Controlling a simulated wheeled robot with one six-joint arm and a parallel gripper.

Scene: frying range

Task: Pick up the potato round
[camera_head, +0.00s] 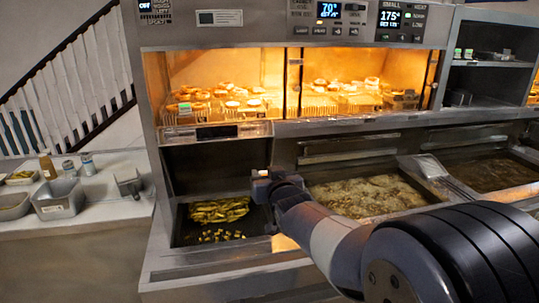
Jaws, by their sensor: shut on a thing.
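My gripper (264,187) is at the centre of the picture, at the upper right of a dark tray (188,226). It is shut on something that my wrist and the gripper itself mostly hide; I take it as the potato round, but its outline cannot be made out. The tray holds a heap of yellow-green pieces (219,210) and a row of smaller pieces (221,236) in front of it. Several round golden pieces (232,104) lie on racks in the lit warming cabinet above.
Oil vats (365,195) lie right of my gripper, with a fry basket (432,170) at one. The cabinet ledge (216,133) overhangs behind. A counter (110,220) at the left holds metal containers (58,198) and bottles (47,166). My arm covers the lower right.

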